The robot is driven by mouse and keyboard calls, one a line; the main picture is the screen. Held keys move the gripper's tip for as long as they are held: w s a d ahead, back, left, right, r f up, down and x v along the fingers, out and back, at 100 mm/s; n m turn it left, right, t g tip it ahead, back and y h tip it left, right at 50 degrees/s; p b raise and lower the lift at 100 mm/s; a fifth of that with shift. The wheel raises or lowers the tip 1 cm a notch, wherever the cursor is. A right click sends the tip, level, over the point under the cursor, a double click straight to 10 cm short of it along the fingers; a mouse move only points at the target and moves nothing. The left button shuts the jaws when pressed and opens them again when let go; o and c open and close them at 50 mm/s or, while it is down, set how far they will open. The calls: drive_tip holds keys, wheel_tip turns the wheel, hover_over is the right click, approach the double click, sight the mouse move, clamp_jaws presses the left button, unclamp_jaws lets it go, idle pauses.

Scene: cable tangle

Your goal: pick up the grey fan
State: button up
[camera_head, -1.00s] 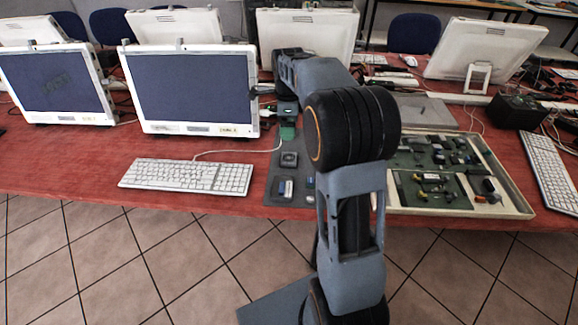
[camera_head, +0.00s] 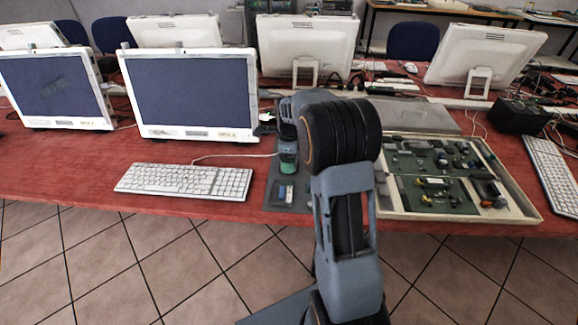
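A small dark mat (camera_head: 272,200) lies on the red table, left of the open board tray. My gripper (camera_head: 287,168), with a green part near its end, points down over the mat's upper half. The grey fan cannot be made out now; the spot where a dark square piece showed earlier is covered by my gripper. My fingertips are too small and hidden to tell whether they are open or shut, or whether they touch anything.
A small blue and white part (camera_head: 286,192) lies on the mat just below my gripper. A white keyboard (camera_head: 185,181) is to the left, and a shallow tray (camera_head: 455,215) of circuit boards is to the right. Monitors (camera_head: 190,95) stand behind.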

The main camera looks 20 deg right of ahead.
drive_tip(key=shift+f, duration=0.65)
drive_tip(key=c, duration=1)
drive_tip(key=shift+r, duration=0.15)
